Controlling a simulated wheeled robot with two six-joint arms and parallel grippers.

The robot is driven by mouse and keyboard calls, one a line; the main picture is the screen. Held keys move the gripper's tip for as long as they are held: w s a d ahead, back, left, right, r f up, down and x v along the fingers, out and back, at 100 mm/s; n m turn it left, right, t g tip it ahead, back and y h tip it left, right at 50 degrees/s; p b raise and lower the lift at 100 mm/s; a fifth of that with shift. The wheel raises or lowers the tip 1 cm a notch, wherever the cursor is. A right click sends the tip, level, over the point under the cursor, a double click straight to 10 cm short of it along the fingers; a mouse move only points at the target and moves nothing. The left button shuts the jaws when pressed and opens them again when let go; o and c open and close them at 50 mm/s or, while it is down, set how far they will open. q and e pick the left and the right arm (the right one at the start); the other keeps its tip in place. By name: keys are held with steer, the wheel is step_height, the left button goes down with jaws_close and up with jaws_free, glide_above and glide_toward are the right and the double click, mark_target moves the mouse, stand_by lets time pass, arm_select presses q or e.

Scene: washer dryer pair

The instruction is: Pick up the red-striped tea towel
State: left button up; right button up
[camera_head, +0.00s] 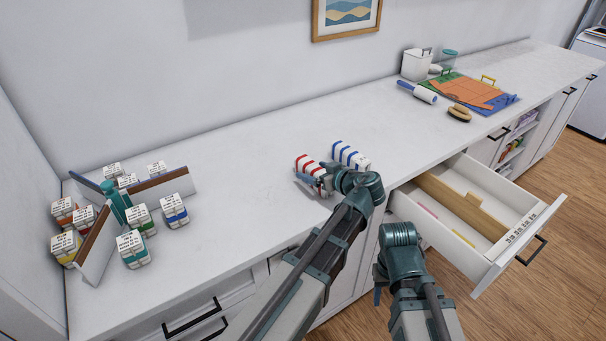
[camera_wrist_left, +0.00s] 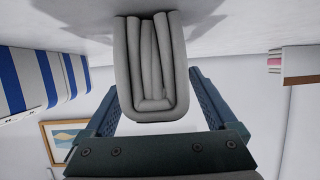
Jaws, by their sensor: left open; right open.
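The red-striped tea towel (camera_head: 306,166), folded and white with red stripes, lies on the counter. Beside it on the right is a blue-striped towel (camera_head: 350,155). My left gripper (camera_head: 325,184) is open at the near end of the red-striped towel and partly hidden by its own wrist. In the left wrist view, the plain folded end of a towel (camera_wrist_left: 152,70) shows between the open fingers, with no stripes visible; the blue-striped towel (camera_wrist_left: 38,75) is off to the left. My right gripper (camera_head: 379,294) is open and empty, low in front of the cabinets, mostly hidden by its arm.
An open drawer (camera_head: 450,207) with a wooden divider juts out at the right. Several labelled boxes (camera_head: 132,250) stand among dividers on the left counter. A lint roller (camera_head: 418,92), a brush (camera_head: 459,113) and coloured mats lie further right. The counter (camera_head: 235,185) between is clear.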

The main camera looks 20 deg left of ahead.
arm_select(q)
steer(key=shift+w+a+f, duration=0.2)
steer(key=shift+s+d+r, duration=0.1)
steer(key=shift+d+r, duration=0.05)
steer(key=shift+d, duration=0.05)
jaws_close()
arm_select(e)
steer(key=shift+a+f, duration=0.1)
steer(key=shift+a, duration=0.1)
arm_select(q)
steer(key=shift+a, duration=0.1)
